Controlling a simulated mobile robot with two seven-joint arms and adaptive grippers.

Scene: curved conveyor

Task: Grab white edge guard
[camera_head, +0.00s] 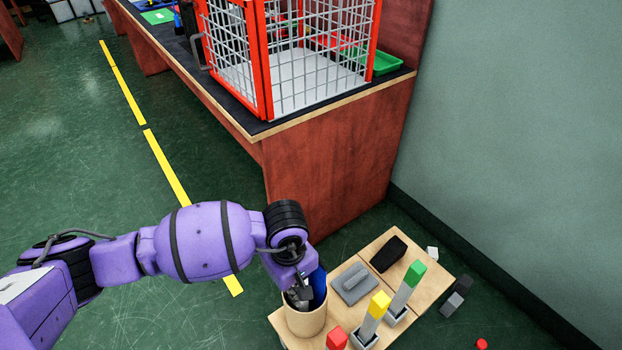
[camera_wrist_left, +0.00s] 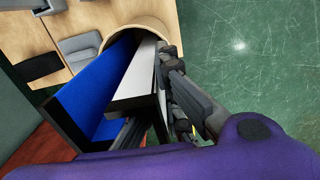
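The white edge guard (camera_wrist_left: 142,75) stands tilted in a tan round cup (camera_wrist_left: 150,28) in the left wrist view, a long pale strip with a dark end face. A blue guard (camera_wrist_left: 88,88) with dark edges stands beside it, and also shows in the head view (camera_head: 319,287). My left gripper (camera_head: 299,293) reaches down at the mouth of the cup (camera_head: 306,320). In the wrist view a dark finger lies close along the white guard's right side. The other finger is mostly hidden behind the guards, so I cannot tell whether they grip it. My right gripper is not in view.
The cup stands on a low wooden table (camera_head: 437,293) with a grey block (camera_head: 353,283), a black block (camera_head: 388,254) and upright pieces with red, yellow and green tops. Small blocks lie on the floor by the wall. A red mesh cage (camera_head: 262,60) stands on the long bench.

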